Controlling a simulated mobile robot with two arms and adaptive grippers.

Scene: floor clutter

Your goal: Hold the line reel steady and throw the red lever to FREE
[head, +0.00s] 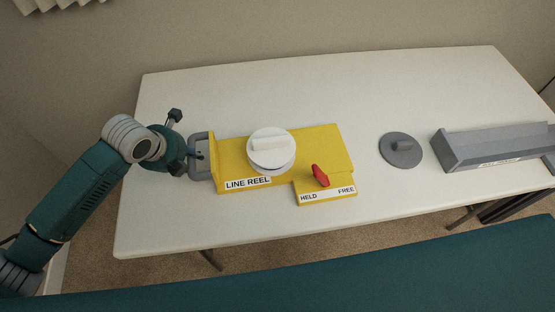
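The line reel (230,152) is a yellow base with a white round spool on top, lying on the white table. Its front label reads LINE REEL. The red lever (320,176) stands on a yellow step at the reel's front right, between the words HELD and FREE. It looks roughly upright, tipped slightly left toward HELD. A grey handle (197,172) is on the reel's left end. My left gripper (190,155) is at this handle, its fingers partly hidden by the wrist and handle, so its grip is unclear. My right gripper is not in view.
A grey disc with a knob (401,151) lies on the table (300,88) right of the reel. A long grey trough (490,147) lies at the far right. The table's back and front left are clear. A teal surface crosses the bottom foreground.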

